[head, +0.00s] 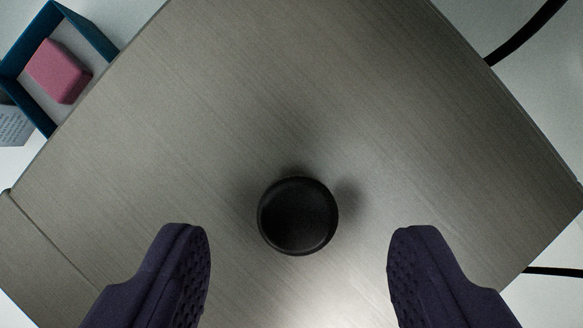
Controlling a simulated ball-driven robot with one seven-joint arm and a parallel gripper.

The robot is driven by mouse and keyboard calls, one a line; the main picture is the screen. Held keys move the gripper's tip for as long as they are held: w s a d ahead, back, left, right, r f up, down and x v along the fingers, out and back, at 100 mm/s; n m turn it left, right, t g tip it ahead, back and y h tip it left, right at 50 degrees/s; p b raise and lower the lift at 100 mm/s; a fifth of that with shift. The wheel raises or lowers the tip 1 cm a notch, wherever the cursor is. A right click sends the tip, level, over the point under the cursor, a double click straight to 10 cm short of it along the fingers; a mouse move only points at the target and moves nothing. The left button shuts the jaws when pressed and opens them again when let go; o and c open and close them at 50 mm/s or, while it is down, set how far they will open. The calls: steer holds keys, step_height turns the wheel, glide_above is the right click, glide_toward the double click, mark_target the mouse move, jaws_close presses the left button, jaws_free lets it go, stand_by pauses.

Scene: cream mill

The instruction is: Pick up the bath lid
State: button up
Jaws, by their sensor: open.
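The bath lid (330,110) is a large brushed-metal plate that fills most of the head view, turned at an angle. A round black knob (297,216) stands on it, a little below the middle of the view. My gripper (298,250) is open, with one dark purple finger at the lower left and one at the lower right. The knob lies between and slightly ahead of the fingertips, with clear room on both sides. Neither finger touches it. The height of the fingers above the lid is hard to judge.
A blue-walled open box (88,28) with a pink block (60,71) inside stands beyond the lid's upper left edge. A grey labelled object (14,124) is partly cut off at the left. A black cable (527,32) runs at the upper right, and another dark cable (553,271) shows at the lower right.

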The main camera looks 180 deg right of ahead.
mark_target(298, 220)
steer(key=x, duration=0.3)
steer(key=shift+r, duration=0.1)
steer(key=c, duration=1.1)
steer(key=shift+o, duration=0.2)
steer(key=shift+r, duration=0.1)
steer(key=r, duration=0.3)
steer(key=shift+s+r, duration=0.2)
steer(key=shift+r, duration=0.05)
steer(key=s, duration=0.5)
steer(key=s+d+r+b, duration=0.1)
steer(key=s, duration=0.4)
steer(key=s+b, duration=0.1)
steer(key=s, duration=0.4)
steer(key=shift+d+r, duration=0.15)
steer(key=shift+r, duration=0.05)
steer(key=shift+s+r, duration=0.15)
steer(key=shift+s, duration=0.05)
steer(key=shift+s+r+p, duration=0.1)
steer(key=shift+r+p, duration=0.35)
steer(key=shift+r, duration=0.35)
